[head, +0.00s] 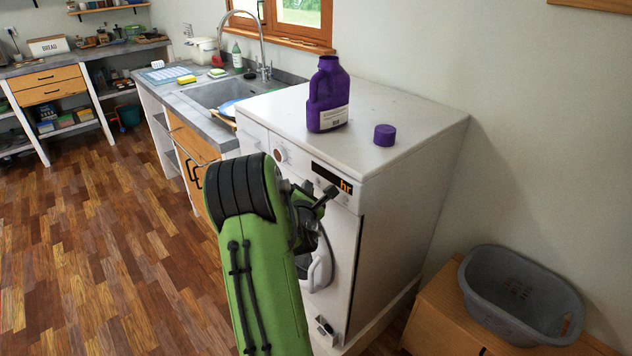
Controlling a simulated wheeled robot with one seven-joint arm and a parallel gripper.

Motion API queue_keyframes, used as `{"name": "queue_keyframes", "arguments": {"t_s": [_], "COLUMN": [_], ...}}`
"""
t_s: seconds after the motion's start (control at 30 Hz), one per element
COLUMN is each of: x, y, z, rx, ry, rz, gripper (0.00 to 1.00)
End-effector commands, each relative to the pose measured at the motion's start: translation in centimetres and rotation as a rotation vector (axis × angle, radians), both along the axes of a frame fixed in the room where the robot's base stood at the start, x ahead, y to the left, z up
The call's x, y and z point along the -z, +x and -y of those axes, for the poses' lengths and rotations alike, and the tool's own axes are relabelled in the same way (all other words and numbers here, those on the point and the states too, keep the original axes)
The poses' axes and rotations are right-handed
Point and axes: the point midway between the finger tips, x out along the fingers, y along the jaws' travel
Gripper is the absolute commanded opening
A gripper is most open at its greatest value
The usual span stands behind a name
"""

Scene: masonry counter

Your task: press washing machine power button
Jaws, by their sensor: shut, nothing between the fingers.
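The white washing machine (400,190) stands right of the sink counter. Its front panel has a dark display (327,174) with orange characters and a round dial (281,155) to the left. My green arm reaches up in front of the machine and covers part of its front and door. My gripper (329,193) is dark and small in view, shut and empty, at the front panel just below the display. I cannot tell whether it touches the panel. I cannot make out the power button; it may be hidden behind my gripper.
A purple bottle (328,95) and a purple cap (385,135) stand on the machine's top. A grey laundry basket (520,295) sits on a wooden cabinet at the lower right. The sink (222,94) is behind left. The wooden floor (100,240) on the left is clear.

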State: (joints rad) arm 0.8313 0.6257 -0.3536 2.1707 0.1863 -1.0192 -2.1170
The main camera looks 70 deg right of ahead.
Motion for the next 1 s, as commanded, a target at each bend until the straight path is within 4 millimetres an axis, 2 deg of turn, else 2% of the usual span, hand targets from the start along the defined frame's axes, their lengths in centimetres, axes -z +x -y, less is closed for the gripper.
{"name": "queue_keyframes", "arguments": {"t_s": [1.0], "x": [-0.03], "y": [-0.44], "z": [0.82], "rx": [0.000], "ry": [0.000], "rz": [0.000], "gripper": [0.00]}}
